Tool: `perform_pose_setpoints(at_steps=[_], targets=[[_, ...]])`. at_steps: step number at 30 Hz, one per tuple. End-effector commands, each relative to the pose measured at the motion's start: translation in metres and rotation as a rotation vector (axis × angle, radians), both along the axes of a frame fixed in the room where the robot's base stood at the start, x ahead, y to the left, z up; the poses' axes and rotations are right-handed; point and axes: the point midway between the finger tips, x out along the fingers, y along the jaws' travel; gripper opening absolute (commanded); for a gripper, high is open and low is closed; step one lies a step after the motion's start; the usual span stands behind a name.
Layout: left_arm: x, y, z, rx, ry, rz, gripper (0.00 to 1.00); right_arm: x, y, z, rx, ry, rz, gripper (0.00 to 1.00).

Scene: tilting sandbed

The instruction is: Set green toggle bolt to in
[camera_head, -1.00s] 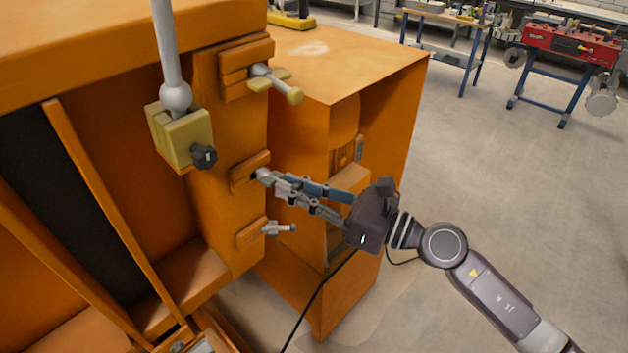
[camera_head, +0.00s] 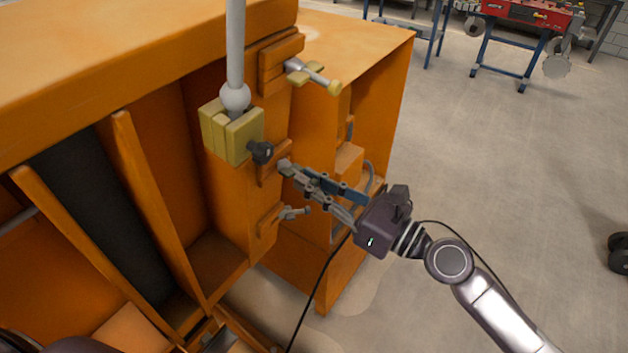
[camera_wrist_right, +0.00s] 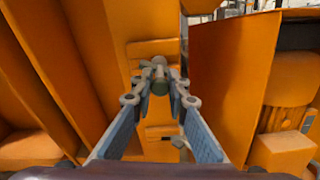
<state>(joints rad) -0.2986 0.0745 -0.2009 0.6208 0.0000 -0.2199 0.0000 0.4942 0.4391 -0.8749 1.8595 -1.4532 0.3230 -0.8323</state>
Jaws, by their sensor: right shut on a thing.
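My right gripper (camera_head: 287,171) reaches in from the right to the middle bolt on the orange post. In the right wrist view its fingers (camera_wrist_right: 158,88) are shut on the bolt's handle, a short grey-green cylinder (camera_wrist_right: 159,85) that I take for the green toggle bolt. The bolt sits at a small orange mounting block (camera_head: 272,156). In the head view the fingertips hide most of the handle, so how far the bolt is in or out is unclear. My left gripper is not in view.
Above is a bolt with a yellow-tipped handle (camera_head: 318,77); below is a small grey bolt (camera_head: 293,213). An orange cabinet (camera_head: 385,105) stands behind the gripper.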

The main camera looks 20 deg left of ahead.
Motion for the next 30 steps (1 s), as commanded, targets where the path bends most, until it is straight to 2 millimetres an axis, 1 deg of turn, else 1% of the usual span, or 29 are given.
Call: perform_pose_setpoints(at_steps=[4,5,9,10,15,17,20,23,26,30], targets=[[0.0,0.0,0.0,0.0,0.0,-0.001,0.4,-0.001,0.001,0.0,0.001,0.002,0.002,0.0],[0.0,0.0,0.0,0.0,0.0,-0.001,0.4,-0.001,0.001,0.0,0.001,0.002,0.002,0.15],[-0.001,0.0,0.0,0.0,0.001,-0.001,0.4,-0.001,0.0,0.0,0.001,0.002,0.002,0.31],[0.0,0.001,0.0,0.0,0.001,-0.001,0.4,-0.001,0.0,0.0,0.001,0.002,0.001,0.32],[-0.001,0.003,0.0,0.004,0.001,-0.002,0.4,0.0,0.0,0.0,0.0,0.001,0.001,0.32],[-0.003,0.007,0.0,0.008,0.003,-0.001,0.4,0.0,0.0,0.0,0.0,0.001,0.0,0.32],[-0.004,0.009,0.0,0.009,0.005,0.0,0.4,-0.001,-0.004,-0.001,0.0,0.002,-0.001,0.32],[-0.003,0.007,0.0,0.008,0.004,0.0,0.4,-0.005,-0.016,-0.002,-0.001,0.003,-0.003,0.32],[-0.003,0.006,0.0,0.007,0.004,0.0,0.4,-0.012,-0.034,-0.005,-0.002,0.005,-0.001,0.32],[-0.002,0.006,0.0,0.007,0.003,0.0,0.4,-0.024,-0.063,-0.007,-0.002,0.004,-0.001,0.32]])
